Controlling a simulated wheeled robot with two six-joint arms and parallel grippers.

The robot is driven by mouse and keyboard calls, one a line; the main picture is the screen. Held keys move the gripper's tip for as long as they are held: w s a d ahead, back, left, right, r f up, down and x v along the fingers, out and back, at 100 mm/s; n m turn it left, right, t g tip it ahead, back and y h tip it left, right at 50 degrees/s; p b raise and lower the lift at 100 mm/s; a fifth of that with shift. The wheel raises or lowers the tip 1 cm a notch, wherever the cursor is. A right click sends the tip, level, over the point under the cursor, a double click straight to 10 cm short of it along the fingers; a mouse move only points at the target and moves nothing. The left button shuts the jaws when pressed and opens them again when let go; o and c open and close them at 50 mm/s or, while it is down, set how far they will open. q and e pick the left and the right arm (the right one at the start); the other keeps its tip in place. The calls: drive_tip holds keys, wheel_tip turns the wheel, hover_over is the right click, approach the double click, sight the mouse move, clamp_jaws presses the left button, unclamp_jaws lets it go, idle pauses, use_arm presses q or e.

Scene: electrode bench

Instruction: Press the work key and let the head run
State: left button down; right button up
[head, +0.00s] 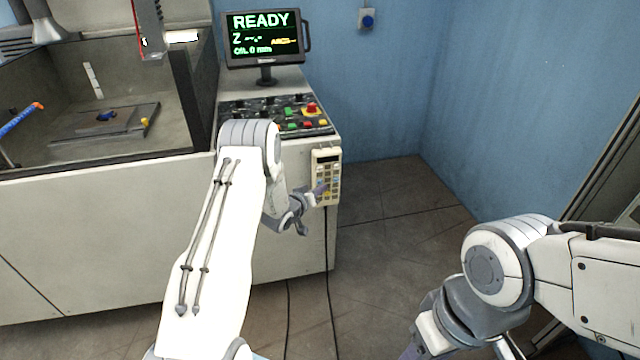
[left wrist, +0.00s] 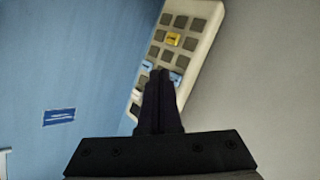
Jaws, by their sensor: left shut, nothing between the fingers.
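The hand-held keypad (head: 327,170) hangs on the right side of the machine cabinet, below the control panel, with a cable running down. It also shows in the left wrist view (left wrist: 197,45), with grey, blue and yellow keys. My left gripper (head: 318,190) is shut and empty, its fingertips over the keypad's lower keys. In the left wrist view its shut fingers (left wrist: 160,75) cover part of the keypad; I cannot tell whether they touch a key. My right arm is at the lower right; its fingertips are out of the picture. The monitor (head: 262,38) reads READY.
The control panel (head: 255,112) has several coloured buttons, including a red one (head: 311,107). The machine tank (head: 60,160) with its work plate is at the left. The floor (head: 390,200) right of the cabinet is clear. A blue wall stands behind.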

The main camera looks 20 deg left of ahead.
use_arm(q)
drive_tip(key=shift+w+a, duration=0.25)
drive_tip(key=shift+w, duration=0.05)
